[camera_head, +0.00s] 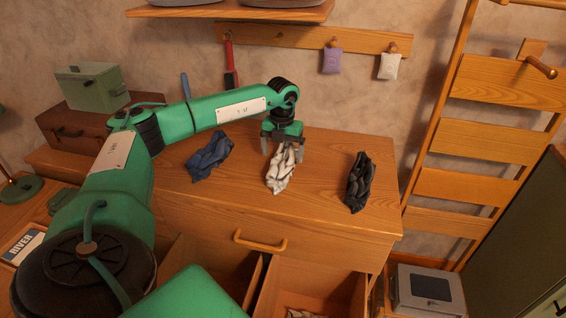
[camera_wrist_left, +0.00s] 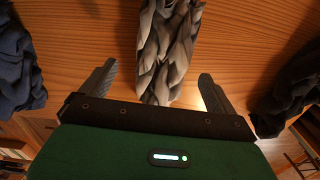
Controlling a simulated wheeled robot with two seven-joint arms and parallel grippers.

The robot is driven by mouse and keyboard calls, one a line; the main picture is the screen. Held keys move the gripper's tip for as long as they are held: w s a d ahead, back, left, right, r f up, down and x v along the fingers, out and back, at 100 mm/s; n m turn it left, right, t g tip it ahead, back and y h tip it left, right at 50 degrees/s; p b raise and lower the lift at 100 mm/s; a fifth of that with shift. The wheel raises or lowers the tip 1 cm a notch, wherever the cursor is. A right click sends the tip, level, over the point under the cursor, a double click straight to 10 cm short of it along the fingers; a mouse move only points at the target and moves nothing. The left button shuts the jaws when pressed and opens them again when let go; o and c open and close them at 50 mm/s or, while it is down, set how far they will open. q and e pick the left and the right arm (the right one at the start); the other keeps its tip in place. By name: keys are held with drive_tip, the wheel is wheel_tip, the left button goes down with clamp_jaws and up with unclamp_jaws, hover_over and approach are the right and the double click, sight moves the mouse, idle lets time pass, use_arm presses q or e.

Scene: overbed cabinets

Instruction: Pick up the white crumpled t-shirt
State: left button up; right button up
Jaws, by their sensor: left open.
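The white crumpled t-shirt (camera_head: 280,174) lies on the wooden dresser top, between a blue crumpled cloth and a black one. My left gripper (camera_head: 283,150) is over its far end, pointing down, with its fingers apart. In the left wrist view the t-shirt (camera_wrist_left: 168,50) looks greyish and its near end lies between the two open fingers (camera_wrist_left: 158,88). I see a gap between the cloth and each finger. My right gripper is not in view.
The blue cloth (camera_head: 209,157) lies left of the t-shirt and the black cloth (camera_head: 358,182) right of it. Open drawers (camera_head: 310,285) stick out below the dresser top (camera_head: 320,205). A peg rail (camera_head: 290,36) and a shelf (camera_head: 230,12) are on the wall behind. A ladder (camera_head: 490,140) stands right.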

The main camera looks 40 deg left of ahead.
sight(284, 162)
use_arm(q)
drive_tip(key=f, duration=0.4)
drive_tip(key=shift+d+f, duration=0.1)
drive_tip(key=shift+d, duration=0.15)
drive_tip(key=c, duration=1.1)
